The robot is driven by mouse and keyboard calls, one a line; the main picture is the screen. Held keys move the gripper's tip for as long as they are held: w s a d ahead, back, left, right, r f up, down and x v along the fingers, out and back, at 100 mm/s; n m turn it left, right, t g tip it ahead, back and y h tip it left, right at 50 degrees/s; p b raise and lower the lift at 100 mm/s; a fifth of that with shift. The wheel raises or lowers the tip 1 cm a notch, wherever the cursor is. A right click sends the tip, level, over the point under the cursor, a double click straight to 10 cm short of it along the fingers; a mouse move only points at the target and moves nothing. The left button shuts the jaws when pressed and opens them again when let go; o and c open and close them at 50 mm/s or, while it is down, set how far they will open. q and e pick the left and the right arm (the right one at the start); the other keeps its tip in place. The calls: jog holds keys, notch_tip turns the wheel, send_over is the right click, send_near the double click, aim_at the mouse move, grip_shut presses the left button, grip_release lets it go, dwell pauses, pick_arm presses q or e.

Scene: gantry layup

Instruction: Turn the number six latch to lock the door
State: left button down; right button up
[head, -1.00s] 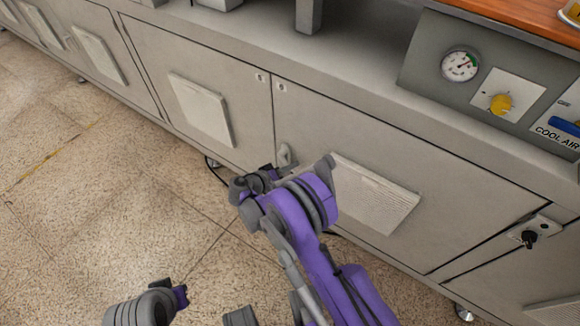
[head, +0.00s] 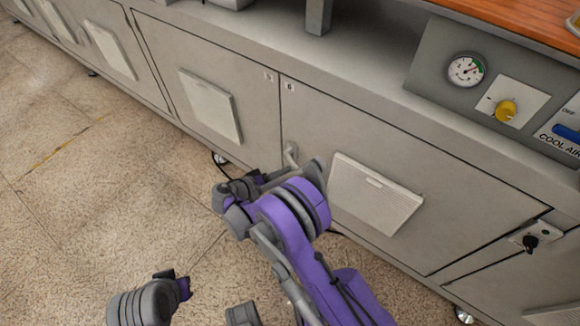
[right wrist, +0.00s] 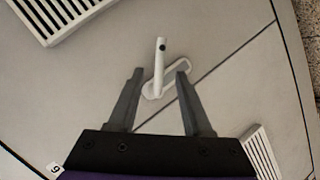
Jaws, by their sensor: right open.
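The number six latch (head: 291,155) is a small pale lever on an oval plate, low on the door (head: 400,165) beside its left seam. The door's "6" label (head: 290,87) is at its upper left corner. In the right wrist view the lever (right wrist: 160,68) stands at an angle to its plate (right wrist: 180,72). My right gripper (head: 270,178) is open by the latch. In the wrist view its two fingers (right wrist: 160,84) are on either side of the lever, with visible gaps. Part of my left arm shows at the bottom left; its jaws cannot be made out.
Vented panels (head: 375,195) sit on the cabinet doors. A black-knobbed latch (head: 530,242) is at the right. A gauge (head: 466,69) and yellow knob (head: 506,111) are on the panel above. The tiled floor (head: 70,200) is open at the left.

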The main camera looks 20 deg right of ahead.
jog(key=v, duration=0.3)
jog(key=shift+d, duration=0.1)
